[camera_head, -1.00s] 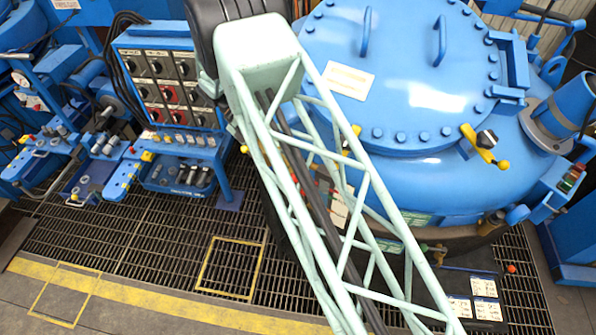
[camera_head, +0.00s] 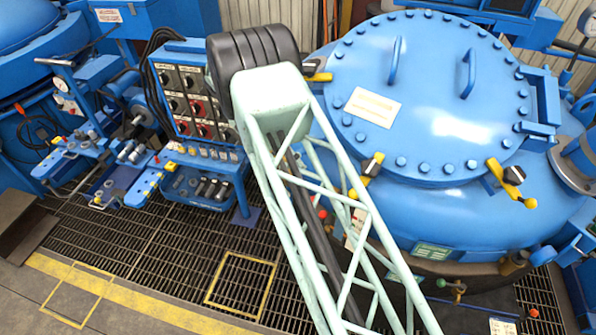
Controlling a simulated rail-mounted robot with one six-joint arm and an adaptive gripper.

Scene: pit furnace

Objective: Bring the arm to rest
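My arm's pale green lattice link (camera_head: 320,200) runs from the bottom middle up to a dark ribbed joint (camera_head: 252,58). The rest of the arm beyond that joint is hidden, and my gripper is not in view. The arm passes in front of the left edge of the blue furnace vessel (camera_head: 480,215), seen from above. I cannot tell how far apart they are.
The round bolted furnace lid (camera_head: 440,120) carries two handles and yellow clamps (camera_head: 511,178). A blue control panel (camera_head: 193,97) with knobs stands left of the arm. Valve benches (camera_head: 80,150) lie farther left. The grated floor (camera_head: 130,245) in front is clear.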

